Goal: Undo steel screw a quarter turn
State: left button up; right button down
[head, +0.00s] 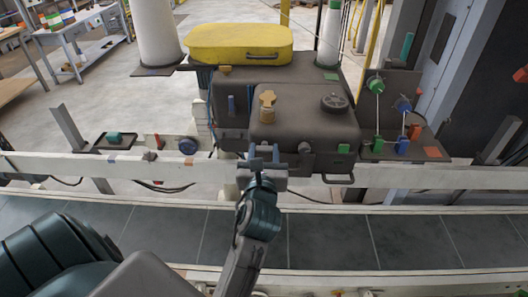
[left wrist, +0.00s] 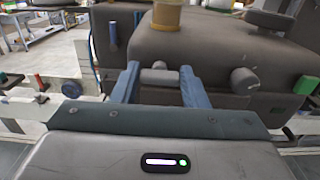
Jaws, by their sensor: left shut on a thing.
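The steel screw (left wrist: 159,75), a short grey head with a crossbar, sits on the front of the dark grey machine box (head: 305,129). In the left wrist view it lies between the two blue fingers of my left gripper (left wrist: 160,85). In the head view my left gripper (head: 264,156) reaches up to the box front, and its fingers mostly hide the screw. The gripper is shut on the screw. The screw's turn angle is hard to tell. My right gripper is not in view.
A second grey knob (head: 304,149) sits just right of the gripper. A yellow lid (head: 238,43) is behind. A white rail (head: 400,180) and a dark conveyor (head: 330,240) run in front.

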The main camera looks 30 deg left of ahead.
pick_arm(q)
jog(key=shift+r+n+p, duration=0.1)
jog(key=shift+n+p, duration=0.35)
jog(key=shift+n, duration=0.05)
jog(key=shift+n+p, duration=0.65)
jog(key=shift+n, duration=0.45)
jog(key=shift+a+n+p, duration=0.1)
jog(key=shift+n+p, duration=0.2)
jog(key=shift+n, duration=0.6)
jog(key=n, duration=0.2)
jog(key=shift+n, duration=0.4)
jog(key=n, duration=0.4)
jog(key=shift+f+n, duration=0.2)
jog(key=shift+n, duration=0.1)
jog(key=n+b, duration=0.2)
jog(key=n, duration=0.3)
jog(key=shift+s+a+n, duration=0.1)
jog(key=shift+n, duration=0.2)
